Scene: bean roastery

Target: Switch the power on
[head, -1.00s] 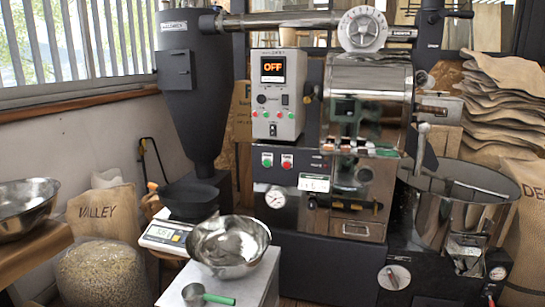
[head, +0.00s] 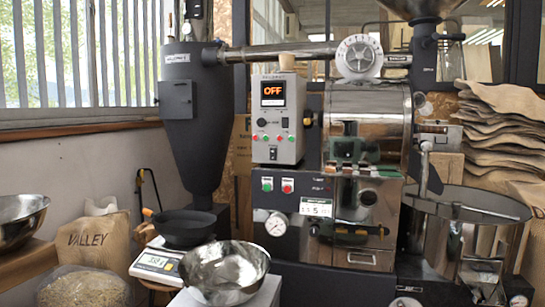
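The grey control box (head: 299,121) is mounted on the front of the roasting machine, left of its shiny drum. Its display (head: 273,93) reads OFF in orange letters. On the black panel below sit a larger green button (head: 267,184) and a red button (head: 287,186). Which control is the power switch cannot be read. Neither of my grippers is in view.
A metal bowl (head: 225,268) and a scale (head: 157,262) with a black pan (head: 182,227) stand in front at lower left. The round cooling tray (head: 515,211) is at right. A VALLEY sack (head: 92,236) stands at left. The space before the control box looks clear.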

